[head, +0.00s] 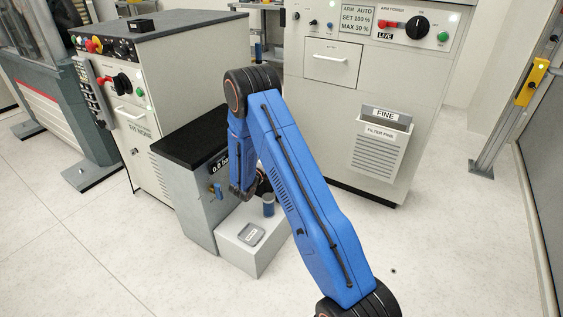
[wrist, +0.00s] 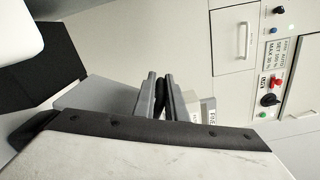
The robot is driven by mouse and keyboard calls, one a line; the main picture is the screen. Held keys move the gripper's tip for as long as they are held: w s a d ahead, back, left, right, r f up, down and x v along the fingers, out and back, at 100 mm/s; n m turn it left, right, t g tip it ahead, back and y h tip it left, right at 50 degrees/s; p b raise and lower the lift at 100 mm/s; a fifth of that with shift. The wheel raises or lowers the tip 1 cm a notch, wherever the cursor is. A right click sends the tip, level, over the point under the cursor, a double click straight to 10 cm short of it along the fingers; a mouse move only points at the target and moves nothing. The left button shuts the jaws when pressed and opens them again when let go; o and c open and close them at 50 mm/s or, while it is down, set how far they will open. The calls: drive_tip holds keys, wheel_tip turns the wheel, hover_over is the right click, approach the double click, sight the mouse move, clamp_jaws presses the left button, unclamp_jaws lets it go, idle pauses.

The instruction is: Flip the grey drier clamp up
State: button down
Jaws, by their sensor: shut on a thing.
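The grey drier (head: 188,200) is a low cabinet with a black top and a "0.0 bar" label. It stands left of my blue arm in the head view. My gripper shows in the wrist view (wrist: 160,92), with its two grey fingers close together around a narrow dark piece (wrist: 160,101). I cannot tell for sure whether this piece belongs to the clamp. The clamp cannot be made out there.
A pale block (head: 240,254) in front of the drier bears a small grey tray (head: 251,234) and a blue cylinder (head: 268,206). A control cabinet (head: 182,73) stands behind left. A larger cabinet (head: 318,107) with a filter bin stands behind right. Floor in front is clear.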

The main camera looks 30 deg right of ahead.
drive_tip(key=shift+w+a+r+n, duration=0.15)
drive_tip(key=shift+w+a+n, duration=0.05)
drive_tip(key=shift+w+n, duration=0.1)
drive_tip(key=shift+w+a, duration=0.4)
drive_tip(key=shift+w, duration=0.25)
drive_tip(key=c, duration=1.8)
unclamp_jaws()
drive_tip(key=shift+c, duration=0.2)
drive_tip(key=shift+a, duration=0.1)
drive_tip(key=v, duration=0.7)
drive_tip(key=shift+s+a, duration=0.1)
drive_tip(key=shift+a, duration=0.05)
